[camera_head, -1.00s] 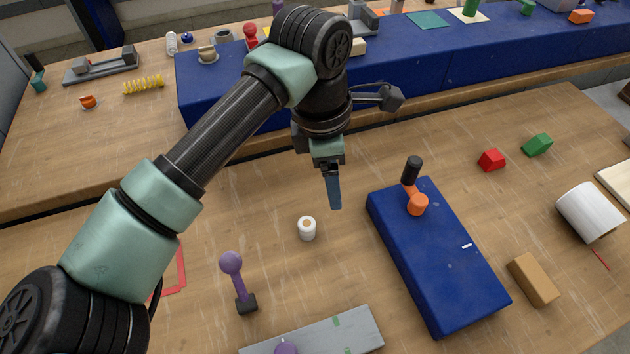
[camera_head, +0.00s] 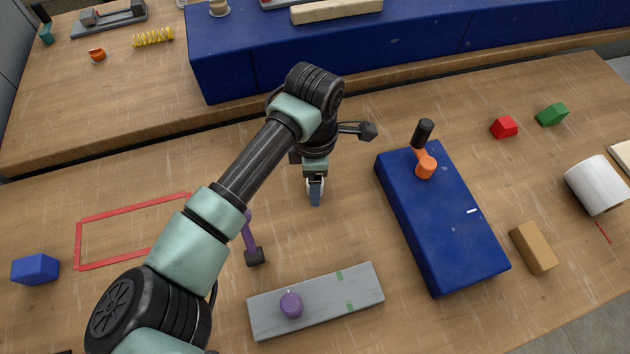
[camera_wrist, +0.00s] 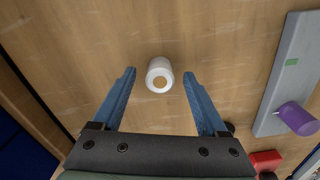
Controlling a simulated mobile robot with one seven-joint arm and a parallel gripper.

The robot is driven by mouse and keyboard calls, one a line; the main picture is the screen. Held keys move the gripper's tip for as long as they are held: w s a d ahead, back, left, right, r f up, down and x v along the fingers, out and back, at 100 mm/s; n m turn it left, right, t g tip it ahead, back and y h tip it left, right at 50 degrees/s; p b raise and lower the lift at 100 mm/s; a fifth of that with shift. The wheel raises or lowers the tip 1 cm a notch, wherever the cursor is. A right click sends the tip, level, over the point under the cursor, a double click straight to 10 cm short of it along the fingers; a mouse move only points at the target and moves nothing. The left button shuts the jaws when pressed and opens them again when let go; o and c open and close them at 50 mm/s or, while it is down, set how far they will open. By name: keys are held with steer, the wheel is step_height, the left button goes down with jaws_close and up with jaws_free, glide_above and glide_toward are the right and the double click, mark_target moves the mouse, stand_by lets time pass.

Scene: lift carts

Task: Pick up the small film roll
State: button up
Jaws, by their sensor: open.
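The small film roll (camera_wrist: 153,68) is a white cylinder with a tan core. It stands on the wooden table in the wrist view, centred between the fingertips. In the head view it is hidden behind my gripper. My gripper (camera_head: 315,199) points down over the table, left of the blue block. Its two blue fingers are open in the wrist view (camera_wrist: 159,72), one on each side of the roll with a gap on both sides. How far the tips are above the table is hard to tell.
A grey board (camera_head: 345,295) with a purple knob (camera_head: 291,305) lies in front. A blue block (camera_head: 440,220) with an orange-and-black handle (camera_head: 424,165) is on the right. A purple-stemmed item (camera_head: 253,256) is left of my gripper. A larger white roll (camera_head: 595,187) lies far right.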

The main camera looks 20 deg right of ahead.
steer(key=shift+f, duration=0.6)
jaws_close()
steer(key=shift+r, duration=0.15)
